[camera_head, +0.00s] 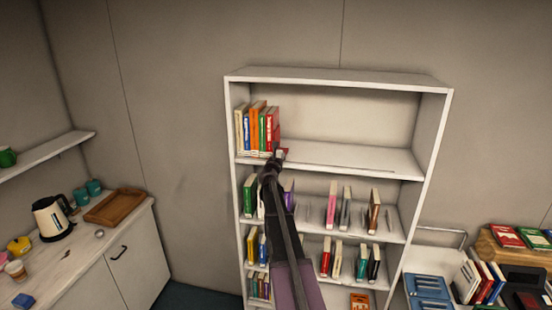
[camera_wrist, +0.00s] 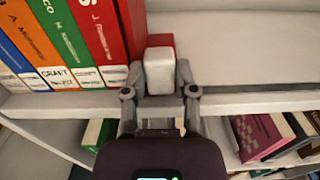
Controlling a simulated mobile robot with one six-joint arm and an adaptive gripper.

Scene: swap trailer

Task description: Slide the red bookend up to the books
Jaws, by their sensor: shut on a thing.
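The red bookend (camera_wrist: 160,40) is on the top shelf, to the right of the books and mostly hidden behind my gripper. A bit of its red also shows in the head view (camera_head: 285,151). My gripper (camera_wrist: 160,85) is shut on the bookend at the shelf's front edge. The row of books (camera_head: 257,130) stands upright at the left end of the top shelf. In the wrist view, a red book (camera_wrist: 106,35) is the rightmost one, close beside the bookend. I cannot tell whether they touch.
The top shelf (camera_head: 350,158) is bare to the right of my gripper. Lower shelves hold several more books, such as a brown one (camera_head: 374,210). A counter with a kettle (camera_head: 52,217) and a wooden tray (camera_head: 115,206) stands at the left.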

